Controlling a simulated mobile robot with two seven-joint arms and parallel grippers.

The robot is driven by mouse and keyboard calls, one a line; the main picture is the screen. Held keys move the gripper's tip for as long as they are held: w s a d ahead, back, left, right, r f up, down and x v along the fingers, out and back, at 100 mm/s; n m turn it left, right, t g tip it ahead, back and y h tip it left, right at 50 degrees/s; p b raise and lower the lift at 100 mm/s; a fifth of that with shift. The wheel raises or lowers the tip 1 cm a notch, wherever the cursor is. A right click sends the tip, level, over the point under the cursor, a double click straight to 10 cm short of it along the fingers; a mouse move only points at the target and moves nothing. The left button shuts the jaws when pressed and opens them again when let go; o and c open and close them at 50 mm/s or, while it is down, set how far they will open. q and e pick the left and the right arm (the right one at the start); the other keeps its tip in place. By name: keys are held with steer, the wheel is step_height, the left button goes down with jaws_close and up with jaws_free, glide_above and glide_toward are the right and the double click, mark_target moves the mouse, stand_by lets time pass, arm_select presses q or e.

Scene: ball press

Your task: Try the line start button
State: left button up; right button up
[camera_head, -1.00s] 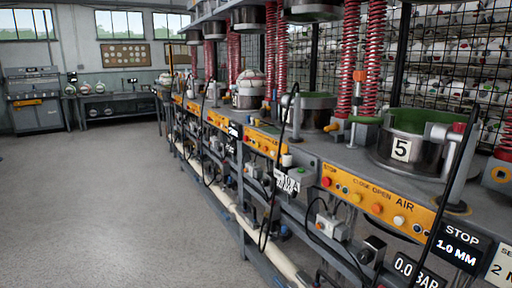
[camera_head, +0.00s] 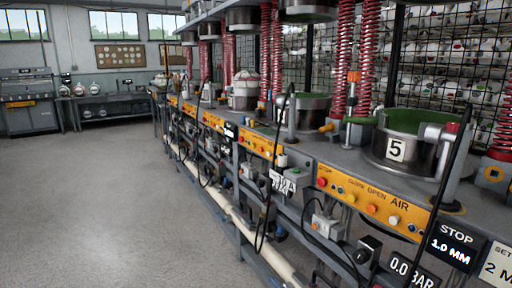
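A long press line runs from the near right to the far left, with yellow control panels along its front. The nearest panel (camera_head: 372,203) carries red, orange and white buttons under words that include "OPEN" and "AIR". A second small grey box (camera_head: 326,228) with a pale button hangs lower on the frame. I cannot read which button is the line start. Neither of my grippers shows in this view.
A press pot marked 5 (camera_head: 398,150) stands at the near right. Black displays read "STOP 1.0 MM" (camera_head: 453,245) and "0.0 BAR" (camera_head: 412,272). Black cables and a pale pipe run along the front. The grey floor (camera_head: 100,215) at left is clear.

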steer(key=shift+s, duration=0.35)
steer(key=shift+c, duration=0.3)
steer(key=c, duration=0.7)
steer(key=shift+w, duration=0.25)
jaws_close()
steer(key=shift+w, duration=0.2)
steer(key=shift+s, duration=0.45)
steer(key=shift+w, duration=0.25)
